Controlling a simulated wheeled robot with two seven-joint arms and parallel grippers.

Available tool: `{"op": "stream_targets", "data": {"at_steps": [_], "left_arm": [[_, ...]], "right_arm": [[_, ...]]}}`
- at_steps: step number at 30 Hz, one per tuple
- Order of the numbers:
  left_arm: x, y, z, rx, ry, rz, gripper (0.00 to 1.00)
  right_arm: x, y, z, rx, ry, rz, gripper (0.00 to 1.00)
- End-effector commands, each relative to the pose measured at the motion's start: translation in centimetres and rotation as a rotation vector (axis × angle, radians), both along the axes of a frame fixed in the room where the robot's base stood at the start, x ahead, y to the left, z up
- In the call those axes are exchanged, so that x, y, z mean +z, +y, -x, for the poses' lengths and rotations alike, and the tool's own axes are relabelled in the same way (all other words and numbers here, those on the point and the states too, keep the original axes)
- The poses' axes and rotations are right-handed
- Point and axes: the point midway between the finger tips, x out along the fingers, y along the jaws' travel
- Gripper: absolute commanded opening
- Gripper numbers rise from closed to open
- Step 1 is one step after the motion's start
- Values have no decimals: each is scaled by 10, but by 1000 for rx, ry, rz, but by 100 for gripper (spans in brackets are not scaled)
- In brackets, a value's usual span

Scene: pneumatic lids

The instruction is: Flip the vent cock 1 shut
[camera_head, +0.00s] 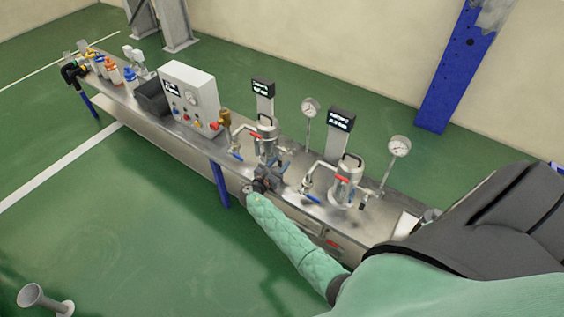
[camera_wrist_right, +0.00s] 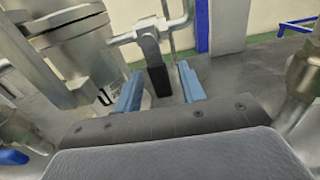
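My right gripper (camera_head: 262,180) is at the left pressure vessel (camera_head: 267,135), low on its near side. In the right wrist view the two blue fingers of the gripper (camera_wrist_right: 160,88) are apart. A black lever (camera_wrist_right: 155,66) hangs from a metal pipe fitting between and just beyond the fingertips; I see no clear contact. I cannot tell for certain that this lever is vent cock 1. In the head view, a red lever (camera_head: 254,135) and a blue lever (camera_head: 237,156) show at the left vessel. My left gripper is not in view.
A second vessel (camera_head: 347,180) with red and blue levers stands to the right. Gauges (camera_head: 310,107) and dark-screened displays (camera_head: 262,86) stand behind. A white control panel (camera_head: 190,95) and bottles (camera_head: 113,72) are farther left on the metal bench (camera_head: 285,203).

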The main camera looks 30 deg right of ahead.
Motion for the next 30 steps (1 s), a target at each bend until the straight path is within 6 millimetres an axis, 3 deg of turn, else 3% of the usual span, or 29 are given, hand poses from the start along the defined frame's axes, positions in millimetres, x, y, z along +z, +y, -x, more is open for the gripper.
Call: {"op": "stream_targets", "data": {"at_steps": [1,2,12,30], "left_arm": [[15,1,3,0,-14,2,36],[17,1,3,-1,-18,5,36],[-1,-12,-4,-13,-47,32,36],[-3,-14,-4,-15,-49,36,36]], "right_arm": [[-3,8,4,0,0,-2,40],[-4,13,6,0,0,-2,40],[-1,51,21,0,-1,-1,40],[0,55,22,0,-1,0,40]]}}
